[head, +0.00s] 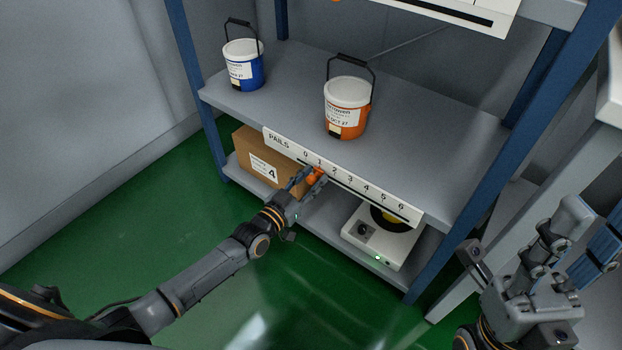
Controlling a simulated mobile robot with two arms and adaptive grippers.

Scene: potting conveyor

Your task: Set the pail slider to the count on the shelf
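The pail slider is a white strip (372,193) on the front edge of the middle shelf, marked PAILS and 0 to 6. Its orange knob (317,174) sits below the numbers, around 1 to 2; the exact mark is hard to read. My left gripper (308,180) is at the knob, with its fingertips beside or around it; its grip is unclear. On the shelf (290,105) stand two upright pails, a blue and white one (243,66) and an orange and white one (347,106). My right arm is at the lower right; its finger state is unclear.
Below the slider, a cardboard box (262,158) labelled 4 and a white device (382,240) with a round dark and yellow top stand on the lower shelf. Blue posts (478,200) frame the rack. Green floor (130,215) is open at the left.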

